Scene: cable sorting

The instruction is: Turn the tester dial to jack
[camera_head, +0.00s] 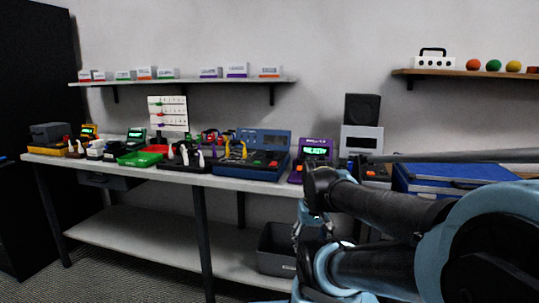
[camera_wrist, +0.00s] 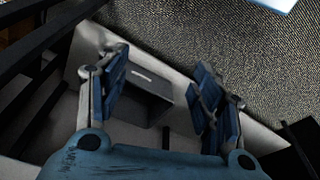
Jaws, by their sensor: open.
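A purple unit with a lit green display (camera_head: 316,148) stands on the workbench, right of the middle in the head view. Similar units with green displays, one yellow (camera_head: 88,131) and one dark green (camera_head: 136,134), stand farther left. I cannot make out a dial or its setting on any of them, nor tell for sure which is the tester. My gripper (camera_wrist: 160,88) is open and empty in the wrist view, pointing down over the lower shelf. In the head view it is partly hidden by my arm, below and in front of the bench edge, apart from the units.
An open blue case (camera_head: 262,140) lies left of the purple unit. A grey bin (camera_head: 275,250) sits on the lower shelf (camera_head: 150,240). A blue box (camera_head: 455,177) is on the right, partly behind my arm. Green (camera_head: 140,159) and red trays hold the bench's left part.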

